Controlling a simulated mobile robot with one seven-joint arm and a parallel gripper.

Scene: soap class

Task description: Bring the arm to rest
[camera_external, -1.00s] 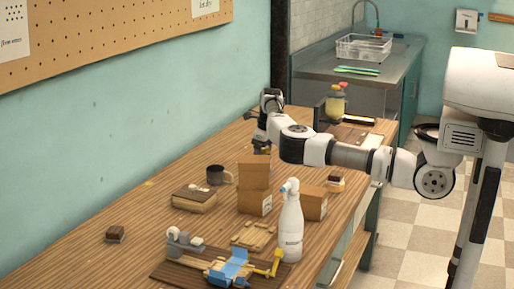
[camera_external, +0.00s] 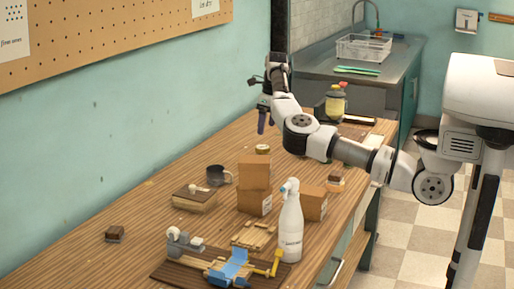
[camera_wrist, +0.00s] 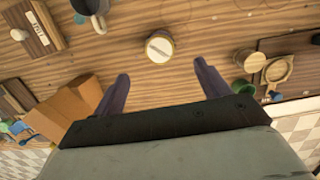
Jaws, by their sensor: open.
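My gripper (camera_external: 264,112) is raised above the far part of the wooden workbench (camera_external: 140,210), its fingers pointing down. In the wrist view my gripper (camera_wrist: 160,82) has its two dark purple fingers spread wide with nothing between them. A small round tin (camera_wrist: 160,47) with a pale label on its lid stands on the bench beyond the fingertips, apart from them. In the external view the round tin (camera_external: 262,149) stands below my gripper, near the dark mug (camera_external: 219,176).
Stacked cardboard boxes (camera_external: 254,172) and a white spray bottle (camera_external: 290,225) stand nearer the camera. A wooden jig with blue parts (camera_external: 232,266) lies at the front. A yellow bottle (camera_external: 335,102) stands at the far end. The left bench surface is mostly clear.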

